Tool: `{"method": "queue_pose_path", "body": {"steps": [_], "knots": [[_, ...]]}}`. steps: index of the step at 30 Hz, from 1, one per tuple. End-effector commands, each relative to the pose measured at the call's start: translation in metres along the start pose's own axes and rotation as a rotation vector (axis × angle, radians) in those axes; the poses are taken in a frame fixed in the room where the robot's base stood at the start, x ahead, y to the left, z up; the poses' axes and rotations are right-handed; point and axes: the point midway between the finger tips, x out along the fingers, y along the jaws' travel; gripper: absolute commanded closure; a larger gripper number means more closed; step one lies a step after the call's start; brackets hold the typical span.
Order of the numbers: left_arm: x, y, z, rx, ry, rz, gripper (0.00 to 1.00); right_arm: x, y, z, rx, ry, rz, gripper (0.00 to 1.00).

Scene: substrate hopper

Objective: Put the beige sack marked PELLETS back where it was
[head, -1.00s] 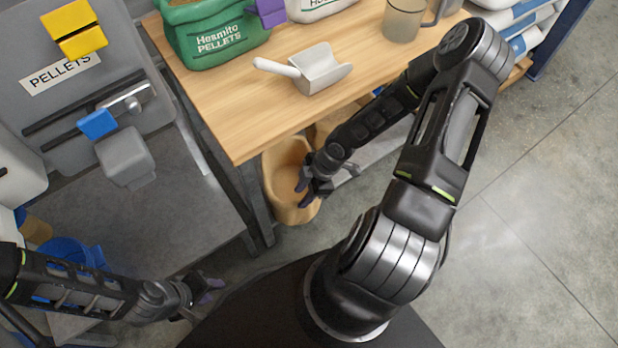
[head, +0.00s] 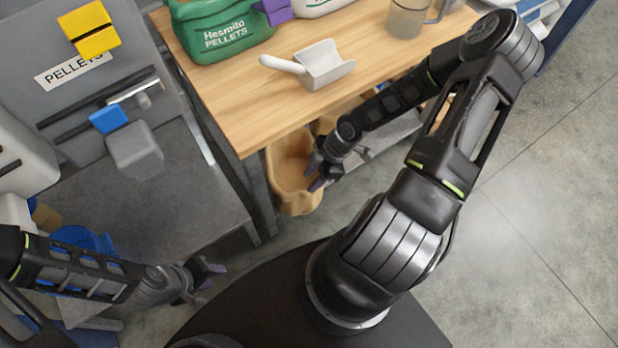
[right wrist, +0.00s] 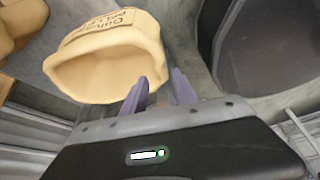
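The beige sack marked PELLETS (head: 290,190) stands low beside the wooden table's near end, its mouth open upward. In the right wrist view its label and open mouth show (right wrist: 100,45). My right gripper (head: 317,173) is at the sack's right side. Its two purple fingers (right wrist: 160,92) are apart, one over the sack's mouth and one outside its edge. Whether they touch the sack I cannot tell. My left gripper (head: 208,277) is low at the left, away from the sack, with its fingers apart and empty.
A second beige sack (head: 335,117) stands partly hidden under the table. The table (head: 250,125) carries a green sack (head: 220,35), a white scoop (head: 325,65) and a jug (head: 407,18). A grey hopper marked PELLETS (head: 70,110) stands left. Floor at right is clear.

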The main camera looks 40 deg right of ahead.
Motion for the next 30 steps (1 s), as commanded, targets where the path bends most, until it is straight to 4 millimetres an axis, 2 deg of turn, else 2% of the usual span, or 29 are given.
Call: {"method": "queue_pose_path", "body": {"steps": [5, 8, 11, 14, 15, 18, 20, 22, 24, 27, 30], "knots": [[0.0, 0.0, 0.0, 0.0, 0.0, 0.0, 0.66, 0.0, 0.0, -0.001, 0.002, 0.002, -0.001, 0.66], [0.0, 0.0, 0.0, 0.0, 0.0, 0.0, 0.66, 0.005, -0.004, -0.013, 0.034, 0.021, -0.011, 0.66], [0.0, 0.0, 0.0, 0.0, 0.0, 0.0, 0.66, 0.015, -0.017, -0.043, 0.125, 0.063, -0.042, 0.66], [0.0, 0.0, 0.0, 0.0, 0.0, 0.0, 0.66, 0.03, -0.039, -0.086, 0.29, 0.11, -0.095, 0.66], [0.0, 0.0, 0.0, 0.0, 0.0, 0.0, 0.66, 0.036, -0.051, -0.104, 0.375, 0.122, -0.12, 0.66], [0.0, 0.0, 0.0, 0.0, 0.0, 0.0, 0.66, 0.05, -0.084, -0.14, 0.619, 0.114, -0.177, 0.66], [0.0, 0.0, 0.0, 0.0, 0.0, 0.0, 0.66, 0.058, -0.104, -0.153, 0.775, 0.084, -0.193, 0.66], [0.0, 0.0, 0.0, 0.0, 0.0, 0.0, 0.66, 0.066, -0.123, -0.159, 0.944, 0.036, -0.186, 0.66], [0.0, 0.0, 0.0, 0.0, 0.0, 0.0, 0.66, 0.071, -0.137, -0.157, 1.087, -0.014, -0.156, 0.66], [0.0, 0.0, 0.0, 0.0, 0.0, 0.0, 0.66, 0.075, -0.147, -0.15, 1.233, -0.064, -0.099, 0.66], [0.0, 0.0, 0.0, 0.0, 0.0, 0.0, 0.66, 0.076, -0.15, -0.144, 1.308, -0.086, -0.058, 0.66]]}}
